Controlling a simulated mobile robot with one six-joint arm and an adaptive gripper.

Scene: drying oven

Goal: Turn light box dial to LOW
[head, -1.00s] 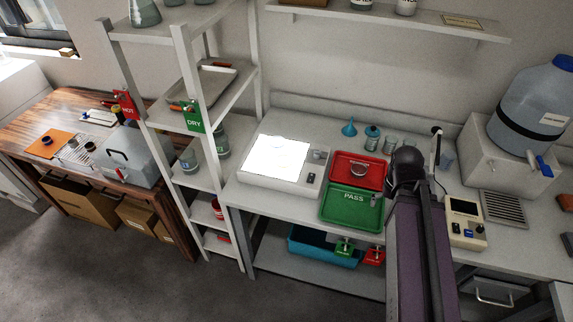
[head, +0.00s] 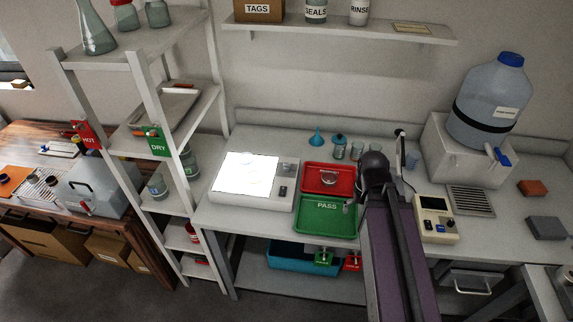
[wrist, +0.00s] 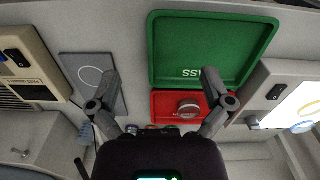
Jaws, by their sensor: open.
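The light box (head: 222,198) stands on the bench left of the trays, with its white panel lit. Its right-hand strip carries a small grey control (head: 287,168), perhaps the dial, and a dark switch (head: 283,190). The dial's setting is too small to read. In the wrist view the light box (wrist: 262,88) is at the right edge, partly cut off, with the dark switch showing. My gripper (wrist: 160,92) is open and empty, its two fingers wide apart above the bench, well to one side of the light box. In the head view my arm hides most of it.
A red tray (head: 315,187) with a round item and a green PASS tray (head: 310,230) lie between my arm and the light box. A cream instrument (head: 435,218) stands right of my arm. Small glassware (head: 340,150) stands behind the trays. A shelf rack (head: 145,95) rises at left.

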